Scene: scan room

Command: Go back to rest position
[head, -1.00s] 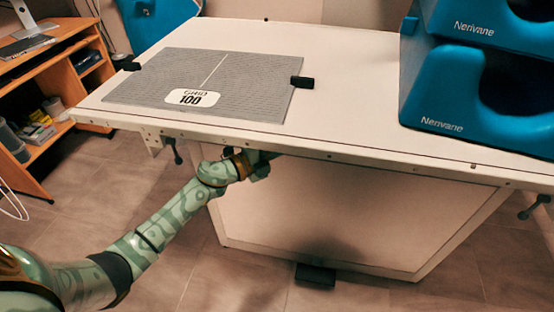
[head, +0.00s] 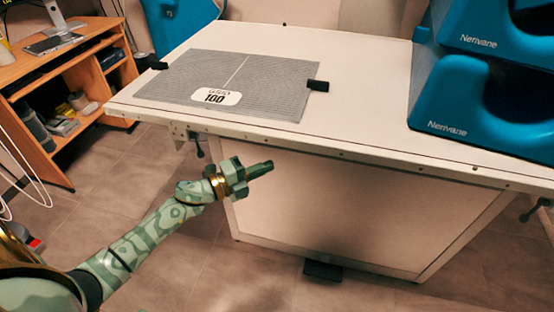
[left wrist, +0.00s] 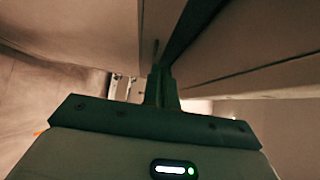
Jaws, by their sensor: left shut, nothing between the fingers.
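My left gripper (head: 260,170) is shut and empty. In the head view it is in front of the white table (head: 360,120), below the level of its top, with its fingers pointing right. The green patterned left arm comes in from the lower left. In the left wrist view the shut fingers (left wrist: 161,88) stand in the middle, with the pale underside and side panels of the table close around them. I cannot tell the exact gap between the fingers and the table. My right gripper is not in view.
A grey grid plate (head: 270,75) marked 100 lies on the table between black clamps. Blue Nerivane supports (head: 470,115) are stacked at the right. A wooden desk (head: 60,75) stands at the left. A black pedal (head: 322,271) is on the floor.

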